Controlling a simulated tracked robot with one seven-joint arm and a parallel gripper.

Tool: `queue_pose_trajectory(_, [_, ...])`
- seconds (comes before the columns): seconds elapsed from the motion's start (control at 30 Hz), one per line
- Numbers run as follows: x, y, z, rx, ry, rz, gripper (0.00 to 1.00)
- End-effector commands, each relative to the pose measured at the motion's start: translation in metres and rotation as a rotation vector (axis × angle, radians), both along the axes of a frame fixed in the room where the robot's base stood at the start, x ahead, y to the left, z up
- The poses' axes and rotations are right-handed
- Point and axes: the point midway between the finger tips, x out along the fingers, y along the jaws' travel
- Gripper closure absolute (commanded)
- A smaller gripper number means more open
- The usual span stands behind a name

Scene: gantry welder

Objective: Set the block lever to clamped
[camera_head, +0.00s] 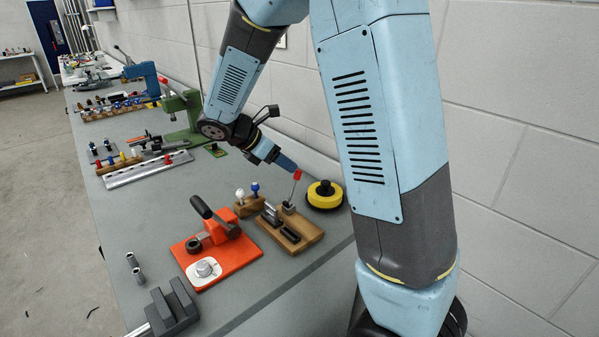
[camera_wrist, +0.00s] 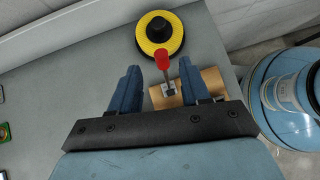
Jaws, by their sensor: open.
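The block lever (camera_head: 296,184) is a thin metal rod with a red knob, rising from a small metal block on a wooden board (camera_head: 311,232). It leans a little in the head view. In the wrist view the lever (camera_wrist: 163,62) stands between the two blue fingers, its red knob just beyond their tips. My gripper (camera_head: 289,163) is open, with its fingertips close to the red knob in the head view. In the wrist view my gripper (camera_wrist: 159,75) has a gap on both sides of the lever, and I see no contact. The lever's base is partly visible.
A yellow and black round object (camera_head: 325,195) stands just beyond the board. An orange fixture (camera_head: 222,250) with a black-handled lever is to the left. A small wooden rack (camera_head: 249,205) with white and blue knobs is beside it. The wall runs close behind the bench.

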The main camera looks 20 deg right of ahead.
Motion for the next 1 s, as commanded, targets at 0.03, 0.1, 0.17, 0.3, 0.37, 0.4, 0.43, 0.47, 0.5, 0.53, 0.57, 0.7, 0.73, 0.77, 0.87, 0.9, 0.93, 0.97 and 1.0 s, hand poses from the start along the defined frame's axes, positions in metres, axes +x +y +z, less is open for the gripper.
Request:
queue_pose_trajectory(0.03, [0.000,-0.007,-0.007,-0.002,0.003,-0.002,0.53])
queue_pose_trajectory(0.1, [0.001,-0.015,-0.016,-0.002,0.004,-0.001,0.53])
queue_pose_trajectory(0.17, [0.003,-0.022,-0.023,-0.001,0.003,-0.001,0.53])
queue_pose_trajectory(0.3, [0.004,-0.035,-0.035,-0.001,0.002,-0.002,0.53])
queue_pose_trajectory(0.37, [0.005,-0.039,-0.040,-0.001,0.002,-0.002,0.53])
queue_pose_trajectory(0.4, [0.005,-0.042,-0.042,0.000,0.001,-0.001,0.53])
queue_pose_trajectory(0.43, [0.006,-0.043,-0.043,0.000,0.001,-0.001,0.53])
queue_pose_trajectory(0.47, [0.006,-0.044,-0.044,0.000,0.001,-0.001,0.53])
queue_pose_trajectory(0.5, [0.006,-0.045,-0.045,0.000,0.001,-0.001,0.53])
queue_pose_trajectory(0.53, [0.006,-0.046,-0.046,0.000,0.001,-0.001,0.53])
queue_pose_trajectory(0.57, [0.006,-0.047,-0.046,0.000,0.001,-0.001,0.53])
queue_pose_trajectory(0.7, [0.006,-0.047,-0.047,0.000,0.001,-0.001,0.53])
queue_pose_trajectory(0.73, [0.006,-0.047,-0.047,0.000,0.001,-0.001,0.53])
queue_pose_trajectory(0.77, [0.006,-0.047,-0.047,0.000,0.000,-0.001,0.53])
queue_pose_trajectory(0.87, [0.006,-0.047,-0.047,0.000,0.000,-0.001,0.56])
queue_pose_trajectory(0.9, [0.006,-0.047,-0.047,0.000,0.000,-0.001,0.60])
queue_pose_trajectory(0.93, [0.006,-0.047,-0.047,0.000,0.000,-0.001,0.63])
queue_pose_trajectory(0.97, [0.006,-0.047,-0.047,0.000,0.000,-0.001,0.66])
queue_pose_trajectory(1.0, [0.006,-0.047,-0.047,0.000,0.000,-0.001,0.70])
